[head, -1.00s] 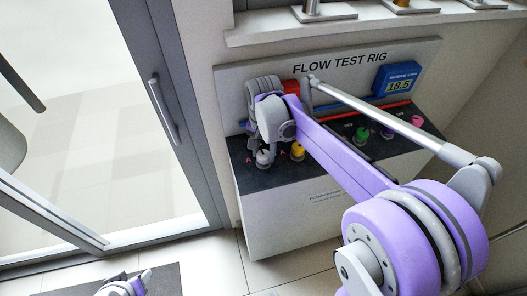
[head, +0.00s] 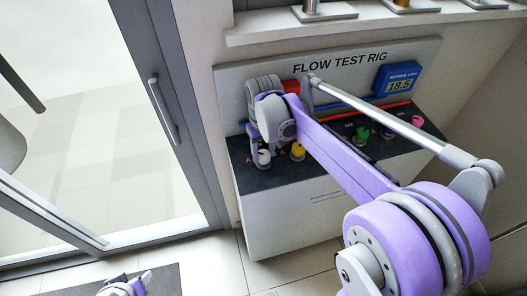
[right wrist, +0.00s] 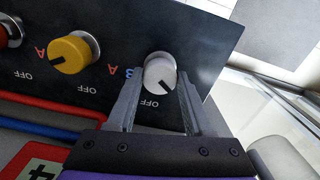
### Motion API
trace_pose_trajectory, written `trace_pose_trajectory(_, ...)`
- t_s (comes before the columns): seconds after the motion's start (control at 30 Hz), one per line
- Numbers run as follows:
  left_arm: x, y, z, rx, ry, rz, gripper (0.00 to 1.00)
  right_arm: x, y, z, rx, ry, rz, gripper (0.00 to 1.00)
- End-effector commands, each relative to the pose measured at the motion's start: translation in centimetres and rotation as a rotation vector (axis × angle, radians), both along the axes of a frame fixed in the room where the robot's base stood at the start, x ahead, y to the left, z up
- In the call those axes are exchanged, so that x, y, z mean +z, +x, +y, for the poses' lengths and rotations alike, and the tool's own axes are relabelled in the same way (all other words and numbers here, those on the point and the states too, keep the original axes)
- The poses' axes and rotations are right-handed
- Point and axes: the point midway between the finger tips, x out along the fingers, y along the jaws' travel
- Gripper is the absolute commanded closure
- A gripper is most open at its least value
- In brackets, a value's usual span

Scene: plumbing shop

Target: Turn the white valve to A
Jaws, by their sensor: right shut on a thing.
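The white valve (right wrist: 160,75) is a round knob with a black pointer mark on the dark panel; in the head view it shows at the left end of the rig (head: 263,157). My right gripper (right wrist: 157,92) is shut on it, with one finger on each side. The pointer slants toward the lower right in the right wrist view. A blue B stands to its left and OFF below it. Its A label does not show in the wrist view; the right finger may hide it.
A yellow valve (right wrist: 70,54) sits beside the white one, with a red valve (right wrist: 9,31) beyond. Green (head: 363,134) and pink (head: 417,121) knobs stand farther right. A blue display (head: 397,80) reads 18.5. A glass door (head: 165,110) is at left.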

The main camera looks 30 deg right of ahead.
Motion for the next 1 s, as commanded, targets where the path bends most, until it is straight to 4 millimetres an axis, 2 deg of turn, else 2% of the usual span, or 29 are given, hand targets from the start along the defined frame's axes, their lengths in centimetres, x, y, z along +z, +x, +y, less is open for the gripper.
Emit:
trace_pose_trajectory(0.3,-0.03,-0.01,0.0,0.0,0.0,0.0,0.5,0.04,0.02,-0.01,0.092,0.0,0.0,1.0)
trace_pose_trajectory(0.77,-0.02,0.0,0.0,0.0,0.0,0.0,0.5,0.04,0.02,-0.01,0.104,0.0,0.0,1.0)
trace_pose_trajectory(0.8,-0.03,-0.01,0.0,0.0,0.0,0.0,0.5,0.04,0.02,-0.01,0.104,0.0,0.0,0.43)
trace_pose_trajectory(0.93,-0.03,-0.01,0.0,0.0,0.0,0.0,0.5,0.03,0.01,-0.01,0.103,0.0,0.0,0.2)
trace_pose_trajectory(1.0,-0.03,-0.01,0.0,0.0,0.0,0.0,0.5,0.03,0.01,-0.01,0.103,0.0,0.0,0.18)
